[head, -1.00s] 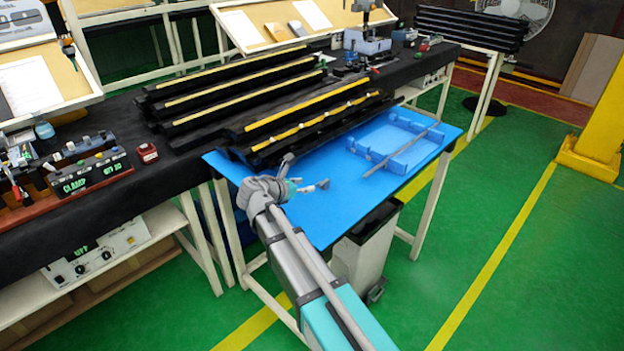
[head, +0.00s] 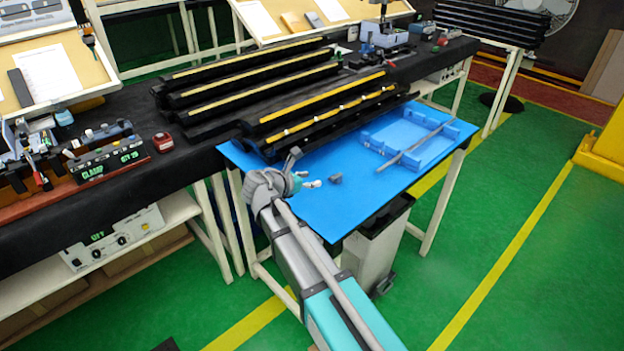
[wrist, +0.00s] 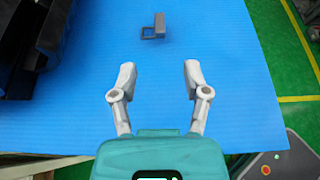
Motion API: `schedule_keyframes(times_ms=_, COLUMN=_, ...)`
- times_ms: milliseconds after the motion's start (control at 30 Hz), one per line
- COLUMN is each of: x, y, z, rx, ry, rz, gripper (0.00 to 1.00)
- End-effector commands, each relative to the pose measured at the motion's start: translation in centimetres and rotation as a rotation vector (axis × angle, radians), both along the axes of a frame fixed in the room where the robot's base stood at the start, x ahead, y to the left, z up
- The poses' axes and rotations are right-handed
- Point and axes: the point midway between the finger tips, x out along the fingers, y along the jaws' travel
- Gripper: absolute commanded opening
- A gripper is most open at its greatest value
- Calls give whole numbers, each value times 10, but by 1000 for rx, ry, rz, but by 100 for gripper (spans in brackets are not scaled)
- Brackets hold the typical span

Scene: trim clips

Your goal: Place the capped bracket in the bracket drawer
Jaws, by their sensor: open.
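A small dark grey bracket (head: 335,178) lies on the blue tabletop. In the wrist view the bracket (wrist: 155,27) shows a solid block at its right and an open square frame at its left. I cannot make out a separate cap. My gripper (head: 306,171) is open and empty, just short of the bracket. In the wrist view my gripper's two fingers (wrist: 160,75) stand wide apart, with the bracket beyond their tips and roughly in line with the gap. No drawer can be told for certain in these views.
A light blue compartmented tray (head: 446,145) sits at the right of the table (head: 330,215), with a grey rod (head: 415,147) across it. Black trim strips (head: 320,118) with yellow edges are stacked behind the gripper. A grey bin (head: 372,250) stands below the table.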

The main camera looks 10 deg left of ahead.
Motion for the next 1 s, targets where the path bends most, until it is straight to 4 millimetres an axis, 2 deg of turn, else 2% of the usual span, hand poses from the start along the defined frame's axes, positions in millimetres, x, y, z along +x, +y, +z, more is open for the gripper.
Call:
schedule_keyframes(times_ms=367, x=21, y=-18, z=9, rx=73, ry=154, rz=-50, gripper=63)
schedule_keyframes(times_ms=767, x=55, y=-51, z=25, rx=294, ry=518, rz=-103, gripper=63)
schedule_keyframes(times_ms=1000, x=74, y=-64, z=46, rx=461, ry=719, rz=-82, gripper=63)
